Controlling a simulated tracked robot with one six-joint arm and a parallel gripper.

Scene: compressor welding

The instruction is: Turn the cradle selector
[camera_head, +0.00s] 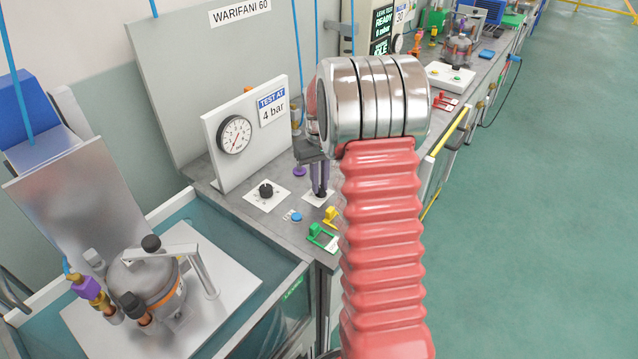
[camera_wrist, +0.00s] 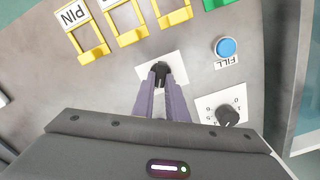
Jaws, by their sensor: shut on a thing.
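My gripper (camera_head: 320,191) points down at the grey bench panel, partly behind my red arm. In the wrist view its two purple-grey fingers (camera_wrist: 162,88) are shut on a small black selector knob (camera_wrist: 160,69) on a white plate (camera_wrist: 178,66). The fingers cover part of the knob and plate, so its markings cannot be read. A second black knob (camera_head: 266,190) sits apart on a marked white plate; it also shows in the wrist view (camera_wrist: 227,115). No label in view tells which knob is the cradle selector.
Yellow latches (camera_wrist: 92,40) stand close ahead of the fingers, with a green one (camera_head: 322,238). A gauge board (camera_head: 222,160) rises behind. A metal compressor (camera_head: 148,280) stands in the tank at left.

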